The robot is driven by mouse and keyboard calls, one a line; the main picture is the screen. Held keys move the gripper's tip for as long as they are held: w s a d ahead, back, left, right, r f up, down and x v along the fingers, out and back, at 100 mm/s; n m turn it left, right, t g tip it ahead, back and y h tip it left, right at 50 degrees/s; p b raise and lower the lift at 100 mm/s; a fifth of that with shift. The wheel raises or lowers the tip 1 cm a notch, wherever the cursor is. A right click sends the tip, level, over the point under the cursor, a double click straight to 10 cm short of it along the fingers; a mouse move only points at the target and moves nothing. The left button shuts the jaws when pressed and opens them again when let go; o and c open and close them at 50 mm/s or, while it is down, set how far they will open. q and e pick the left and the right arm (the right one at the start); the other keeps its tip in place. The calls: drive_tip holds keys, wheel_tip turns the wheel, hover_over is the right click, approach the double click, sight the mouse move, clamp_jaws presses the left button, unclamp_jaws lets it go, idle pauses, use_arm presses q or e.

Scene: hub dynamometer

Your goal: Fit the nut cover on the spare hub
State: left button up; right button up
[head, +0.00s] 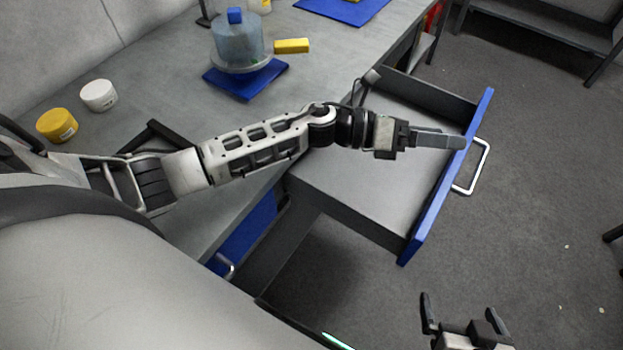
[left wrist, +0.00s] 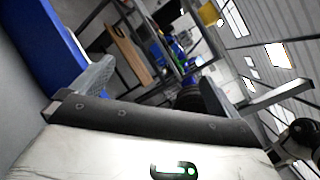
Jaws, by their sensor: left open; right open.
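I cannot make out for sure which thing is the nut cover or the spare hub. A translucent blue-grey cylinder with a blue knob on top (head: 237,42) stands on a blue mat (head: 237,88) on the bench. My left gripper (head: 440,139) is over the open drawer (head: 345,190), near its blue front panel, with nothing seen in it. In the left wrist view its two fingers (left wrist: 155,95) are spread, with nothing between them. My right gripper (head: 460,310) is at the bottom edge of the head view, partly cut off, with fingers apart and empty.
A yellow block (head: 291,46) lies beside the mat. A yellow-lidded tub (head: 57,125) and a white tub (head: 99,95) stand at the bench's left. The visible drawer floor is bare. The drawer handle (head: 474,166) juts out over open floor.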

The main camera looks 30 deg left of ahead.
use_arm(q)
drive_tip(key=s+a+f+m+t+y, duration=0.2)
drive_tip(key=s+a+f+m+y, duration=0.4)
drive_tip(key=m, duration=1)
drive_tip(key=s+a+f+m+t+y, duration=0.1)
drive_tip(key=s+a+f+m+y, duration=0.5)
drive_tip(key=m, duration=1.1)
drive_tip(key=s+f+y, duration=0.2)
drive_tip(key=s+f, duration=0.2)
drive_tip(key=s, duration=0.2)
drive_tip(key=shift+s+a+f+t, duration=0.3)
drive_tip(key=shift+a+f+t, duration=0.05)
drive_tip(key=shift+f+t, duration=0.05)
